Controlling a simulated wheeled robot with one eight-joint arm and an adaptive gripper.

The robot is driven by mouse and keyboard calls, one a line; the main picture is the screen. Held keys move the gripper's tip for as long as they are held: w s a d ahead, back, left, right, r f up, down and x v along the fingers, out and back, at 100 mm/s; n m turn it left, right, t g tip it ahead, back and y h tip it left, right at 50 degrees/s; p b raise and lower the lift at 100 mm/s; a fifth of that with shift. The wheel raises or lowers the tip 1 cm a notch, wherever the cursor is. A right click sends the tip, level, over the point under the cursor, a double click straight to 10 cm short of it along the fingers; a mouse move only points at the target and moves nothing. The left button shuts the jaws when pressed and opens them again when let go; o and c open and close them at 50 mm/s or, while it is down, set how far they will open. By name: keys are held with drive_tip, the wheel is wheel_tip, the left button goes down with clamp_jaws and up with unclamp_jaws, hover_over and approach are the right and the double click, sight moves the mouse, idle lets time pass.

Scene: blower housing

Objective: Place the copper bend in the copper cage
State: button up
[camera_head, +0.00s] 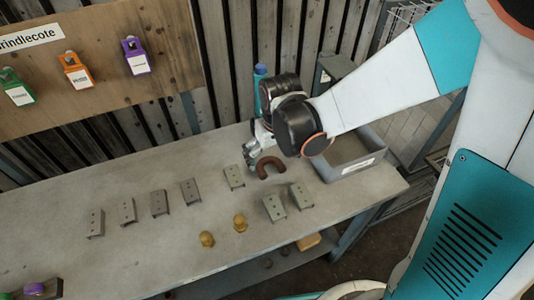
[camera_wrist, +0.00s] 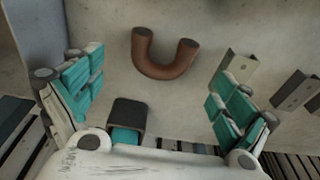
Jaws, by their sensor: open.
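The copper bend (camera_head: 270,166) is a brown U-shaped pipe lying on the grey bench. In the wrist view the bend (camera_wrist: 165,66) lies ahead of my fingers, its curve toward my gripper and its two ends away. My gripper (camera_head: 253,157) is open and empty, just left of the bend in the head view. Its teal-padded fingers stand wide apart on either side in the wrist view. An orange holder (camera_head: 76,74) hangs on the wooden board between a green one and a purple one; I cannot read their labels or tell which is the copper cage.
Several grey metal brackets (camera_head: 159,203) stand on the bench (camera_head: 150,250), one close to the bend (camera_head: 234,178). Two yellow knobs (camera_head: 240,223) are nearer the front. A grey bin (camera_head: 352,172) stands at the right end. The wooden board (camera_head: 130,20) is at the back left.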

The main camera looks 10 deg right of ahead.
sight(269, 168)
drive_tip(key=f+b, duration=0.1)
drive_tip(key=f, duration=0.1)
drive_tip(key=w+f+b, duration=0.1)
drive_tip(key=f+b, duration=0.1)
drive_tip(key=f, duration=0.1)
drive_tip(key=shift+a, duration=0.2)
drive_tip(key=shift+r, duration=0.1)
drive_tip(key=c, duration=1.3)
drive_tip(key=shift+r, duration=0.15)
